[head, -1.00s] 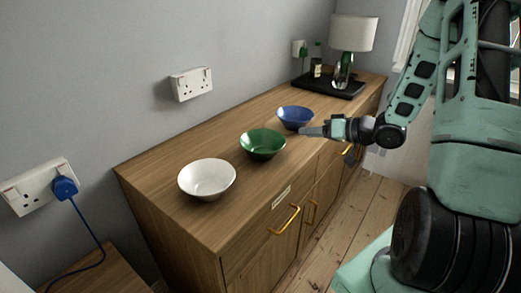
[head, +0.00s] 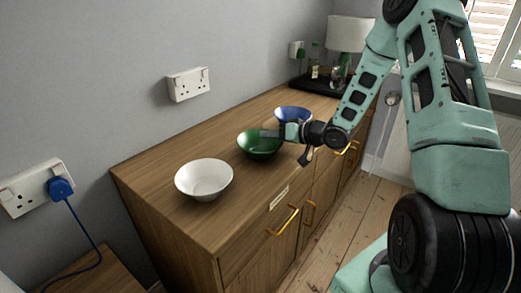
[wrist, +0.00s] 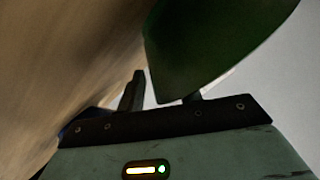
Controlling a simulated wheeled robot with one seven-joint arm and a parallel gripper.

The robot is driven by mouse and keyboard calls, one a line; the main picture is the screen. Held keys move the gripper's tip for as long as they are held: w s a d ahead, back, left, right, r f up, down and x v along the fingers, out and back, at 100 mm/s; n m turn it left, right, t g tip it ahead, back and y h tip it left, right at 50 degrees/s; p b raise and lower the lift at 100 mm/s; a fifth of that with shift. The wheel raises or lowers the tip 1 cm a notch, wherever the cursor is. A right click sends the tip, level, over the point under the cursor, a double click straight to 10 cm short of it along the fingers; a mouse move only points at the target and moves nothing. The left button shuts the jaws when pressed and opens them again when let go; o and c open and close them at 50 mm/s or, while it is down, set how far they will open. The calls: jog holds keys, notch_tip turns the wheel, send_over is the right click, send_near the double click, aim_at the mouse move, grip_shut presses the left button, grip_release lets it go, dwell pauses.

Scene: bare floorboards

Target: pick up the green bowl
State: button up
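The green bowl (head: 258,149) stands upright on the wooden sideboard, between the white bowl (head: 204,181) and the blue bowl (head: 293,113). My gripper (head: 268,134) reaches in from the right, with its fingers at the green bowl's right rim. In the wrist view the green bowl (wrist: 215,40) fills the upper middle, close up. One finger of my gripper (wrist: 164,96) stands left of the bowl's wall and the other is partly hidden behind it. The fingers are apart, with the wall reaching between them; a firm grip does not show.
The sideboard top (head: 160,165) is bare at the near left. A black tray (head: 318,85) with a lamp (head: 348,35) and a bottle stands at the far end. Wall sockets (head: 188,84) sit behind. Floorboards (head: 345,215) lie free in front.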

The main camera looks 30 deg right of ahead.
grip_shut()
jog(key=shift+r, duration=0.1)
